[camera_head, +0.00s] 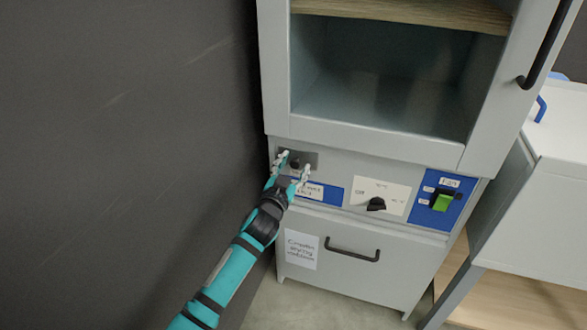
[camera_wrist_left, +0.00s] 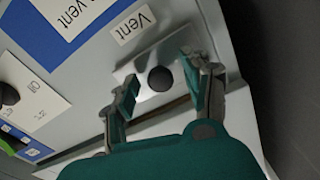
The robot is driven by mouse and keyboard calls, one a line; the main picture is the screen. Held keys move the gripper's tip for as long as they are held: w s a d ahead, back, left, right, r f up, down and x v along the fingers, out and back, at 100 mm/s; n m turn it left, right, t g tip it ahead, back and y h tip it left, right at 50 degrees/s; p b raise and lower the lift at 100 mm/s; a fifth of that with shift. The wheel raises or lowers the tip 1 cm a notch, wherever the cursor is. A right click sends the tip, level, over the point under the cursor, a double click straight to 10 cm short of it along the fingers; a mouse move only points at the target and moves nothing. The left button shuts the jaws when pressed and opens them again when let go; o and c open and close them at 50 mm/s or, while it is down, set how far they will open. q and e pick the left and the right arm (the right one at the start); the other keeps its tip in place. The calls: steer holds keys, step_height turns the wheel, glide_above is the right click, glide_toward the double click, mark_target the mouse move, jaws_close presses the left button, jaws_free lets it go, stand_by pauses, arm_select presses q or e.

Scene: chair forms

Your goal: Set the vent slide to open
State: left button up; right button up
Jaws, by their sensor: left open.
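The vent slide is a black round knob (camera_wrist_left: 160,79) on a metal plate (camera_wrist_left: 150,57), beside a white "Vent" label (camera_wrist_left: 133,25). In the head view the metal plate (camera_head: 311,158) is at the upper left of the cabinet's control panel, with its dark knob (camera_head: 295,164) partly among the fingers. My left gripper (camera_head: 294,167) is open at the plate. In the left wrist view its fingers (camera_wrist_left: 162,84) stand on either side of the knob, with gaps showing. I cannot tell which position the slide is set to. My right gripper is not in view.
A blue label strip (camera_head: 333,194), a black dial (camera_head: 376,204) and a green switch (camera_head: 442,202) lie to the right. Below is a drawer (camera_head: 330,272) with a black handle (camera_head: 352,250). A dark wall (camera_head: 150,120) is close on the left.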

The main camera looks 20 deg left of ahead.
arm_select(q)
steer(key=shift+w, duration=0.1)
jaws_close()
stand_by(0.3)
steer(key=shift+d, duration=0.1)
